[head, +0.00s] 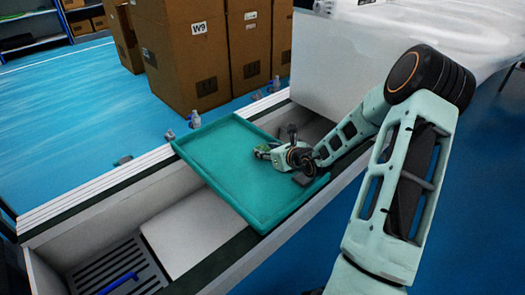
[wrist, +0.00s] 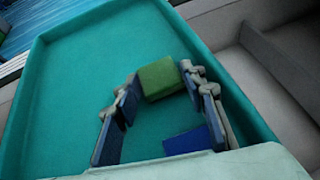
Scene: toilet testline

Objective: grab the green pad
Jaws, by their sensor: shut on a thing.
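The green pad (wrist: 160,78) is a small block between the fingertips of my gripper (wrist: 162,82) in the wrist view. The fingers stand on either side of it and are shut on it. The gripper also shows in the head view (head: 264,152), low over the teal tray (head: 215,150). There only a small bit of green shows at the fingertips. I cannot tell whether the pad touches the tray floor.
A blue flat piece (wrist: 187,141) lies in the tray, between and below the fingers in the wrist view. The tray has a raised rim and sits across the long grey trough (head: 195,232). Cardboard boxes (head: 185,55) stand behind, and a white toilet (head: 400,40) is at back right.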

